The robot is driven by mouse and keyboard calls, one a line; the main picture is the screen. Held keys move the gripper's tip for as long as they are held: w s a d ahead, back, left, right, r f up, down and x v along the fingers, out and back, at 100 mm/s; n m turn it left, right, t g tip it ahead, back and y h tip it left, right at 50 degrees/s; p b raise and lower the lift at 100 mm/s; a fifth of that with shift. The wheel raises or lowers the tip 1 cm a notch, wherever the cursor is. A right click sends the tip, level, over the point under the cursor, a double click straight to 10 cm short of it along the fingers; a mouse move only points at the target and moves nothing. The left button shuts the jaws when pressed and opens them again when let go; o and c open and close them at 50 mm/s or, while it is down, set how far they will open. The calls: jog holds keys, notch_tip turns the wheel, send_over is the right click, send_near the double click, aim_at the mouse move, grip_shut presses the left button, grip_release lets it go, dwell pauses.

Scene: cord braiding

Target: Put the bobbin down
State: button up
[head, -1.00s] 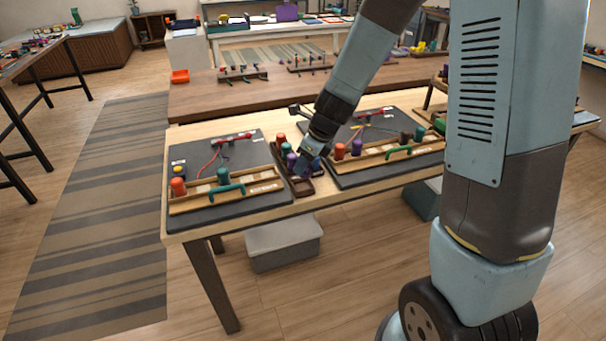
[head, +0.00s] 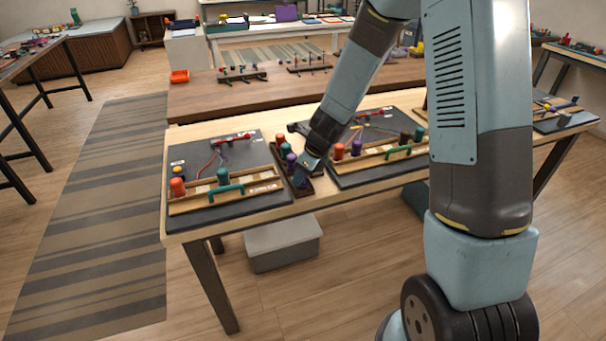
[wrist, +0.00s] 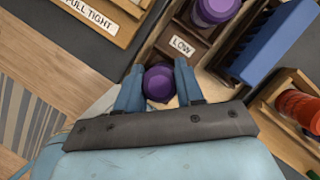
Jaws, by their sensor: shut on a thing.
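My gripper (wrist: 158,88) has its two blue fingers shut on a purple bobbin (wrist: 158,80), seen from its top end. In the head view my gripper (head: 303,174) is low over the front part of the dark brown tray between the two boards. The tray (wrist: 186,42) has a compartment labelled LOW just beyond the held bobbin. Another purple bobbin (wrist: 214,9) stands in the compartment past that label. Whether the held bobbin touches the tray floor is hidden.
A dark board (head: 240,158) with a wooden rack lies left of the tray, and a similar board (head: 350,178) lies right. In the wrist view a blue block (wrist: 275,42) and an orange bobbin (wrist: 298,106) are at the right. The table front (head: 320,199) near the tray is bare.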

jog(key=shift+f, duration=0.25)
jog(key=o, duration=1)
jog(key=shift+o, duration=0.2)
jog(key=shift+r, duration=0.1)
jog(key=shift+d+r, duration=0.15)
jog(key=shift+r, duration=0.5)
jog(key=s+d+r+n+t, duration=0.1)
jog(key=s+d+r+n, duration=0.3)
jog(key=r, duration=0.4)
jog(key=s+d+r+n+h, duration=0.1)
jog(key=s+d+r+n, duration=0.3)
jog(key=r, duration=0.4)
jog(key=s+d+r+n+t, duration=0.1)
jog(key=s+d+r+n, duration=0.2)
jog(key=s+r+n, duration=0.35)
jog(key=s+d+r+n+t+h, duration=0.1)
jog(key=s+d+r+n+h, duration=0.2)
jog(key=s+d+r+n, duration=0.4)
jog(key=s+n, duration=0.2)
jog(key=s, duration=0.2)
jog(key=shift+d+r, duration=0.35)
jog(key=shift+d, duration=0.05)
jog(key=shift+s+n, duration=0.15)
jog(key=shift+n, duration=0.1)
